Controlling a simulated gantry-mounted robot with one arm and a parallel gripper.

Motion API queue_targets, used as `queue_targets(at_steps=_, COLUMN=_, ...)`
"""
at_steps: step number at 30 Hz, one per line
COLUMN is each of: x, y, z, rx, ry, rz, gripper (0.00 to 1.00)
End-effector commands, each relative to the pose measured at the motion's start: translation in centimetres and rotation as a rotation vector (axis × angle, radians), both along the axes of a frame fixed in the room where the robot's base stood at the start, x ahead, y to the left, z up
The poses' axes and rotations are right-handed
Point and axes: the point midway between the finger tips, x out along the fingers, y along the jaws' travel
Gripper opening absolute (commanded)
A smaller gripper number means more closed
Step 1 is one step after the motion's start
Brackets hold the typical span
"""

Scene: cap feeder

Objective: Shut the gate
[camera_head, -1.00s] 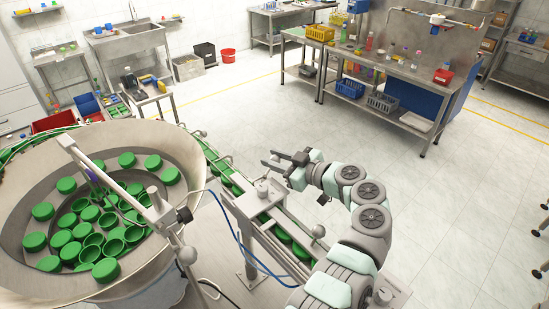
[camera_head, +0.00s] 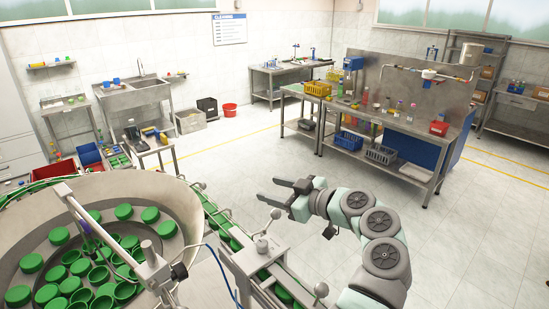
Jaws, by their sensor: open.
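The cap track (camera_head: 247,262) runs from the feeder bowl toward the lower right, with green caps in it. A metal fitting with a ball-ended handle (camera_head: 269,226) stands on the track; it may be the gate, but I cannot tell its state for sure. A second ball knob (camera_head: 321,289) stands further down the track. My gripper (camera_head: 269,189) is open and empty, just above and beyond the handle in the picture, apart from it. Its fingers point left.
The feeder bowl (camera_head: 160,205) with many green caps fills the lower left, with a metal bracket arm (camera_head: 115,237) over it. A blue cable (camera_head: 221,268) hangs by the track. Workbenches (camera_head: 395,124) stand at the back; the floor between is clear.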

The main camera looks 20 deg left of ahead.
Motion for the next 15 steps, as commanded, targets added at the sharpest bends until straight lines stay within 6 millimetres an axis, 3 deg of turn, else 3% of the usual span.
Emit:
queue_targets(at_steps=6, x=0.1, y=-0.1, z=5.7, rx=0.005, ry=-0.010, rz=-0.003, gripper=0.50)
queue_targets(at_steps=15, x=0.0, y=0.0, z=10.5, rx=0.002, ry=-0.003, rz=0.000, gripper=0.50)
